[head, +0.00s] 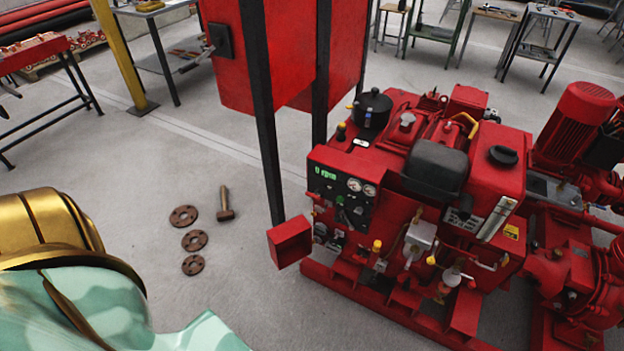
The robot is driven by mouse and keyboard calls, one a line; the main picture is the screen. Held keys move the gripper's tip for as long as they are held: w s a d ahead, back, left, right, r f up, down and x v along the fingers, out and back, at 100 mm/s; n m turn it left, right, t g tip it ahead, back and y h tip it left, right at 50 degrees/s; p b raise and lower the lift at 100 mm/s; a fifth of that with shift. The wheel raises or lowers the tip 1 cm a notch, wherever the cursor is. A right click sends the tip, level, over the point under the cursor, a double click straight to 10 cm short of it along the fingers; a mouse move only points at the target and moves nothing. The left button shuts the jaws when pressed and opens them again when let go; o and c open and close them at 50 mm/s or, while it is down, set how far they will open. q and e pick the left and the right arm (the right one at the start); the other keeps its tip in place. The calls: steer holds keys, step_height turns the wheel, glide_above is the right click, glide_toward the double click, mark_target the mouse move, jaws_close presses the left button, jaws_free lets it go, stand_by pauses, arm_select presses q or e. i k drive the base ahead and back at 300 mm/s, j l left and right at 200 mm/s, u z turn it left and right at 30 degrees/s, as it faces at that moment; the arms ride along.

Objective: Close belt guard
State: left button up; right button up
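The red pumpset (440,170) stands on a red skid (375,300) at the right, with an engine, a control panel (345,195) with gauges and a lit green display, and a motor (575,120) at the far right. I cannot tell which part is the belt guard, or whether it is open or closed. Neither of my grippers shows in the head view. A gold and mint-green part of my own body fills the lower left corner, well left of the pumpset.
A large red cabinet on black posts (268,140) stands behind the pumpset, with a small red box (290,242) low in front. Workbenches and a yellow post (122,50) stand behind. Floor at lower centre is clear.

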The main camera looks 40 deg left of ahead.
mark_target(290, 242)
steer(key=j+z, duration=0.3)
steer(key=j, duration=0.15)
steer(key=k+j+z, duration=0.1)
steer(key=j+z, duration=0.2)
steer(key=k+j+z, duration=0.25)
steer(key=j, duration=0.25)
steer(key=k+j, duration=0.15)
steer(key=j, duration=0.3)
steer(key=k+j+z, duration=0.1)
steer(key=j, duration=0.3)
steer(key=k+j, duration=0.2)
steer(key=j, duration=0.25)
steer(key=k+j+z, duration=0.1)
steer(key=j, duration=0.3)
steer(key=k+j, duration=0.2)
steer(key=j, duration=0.25)
steer(key=k+j, duration=0.15)
steer(key=j, duration=0.25)
steer(key=k+j+z, duration=0.1)
steer(key=j, duration=0.3)
steer(key=k+j, duration=0.25)
steer(key=j, duration=0.15)
steer(key=i+j+z, duration=0.35)
steer(key=i+j, duration=0.1)
steer(key=i, duration=0.05)
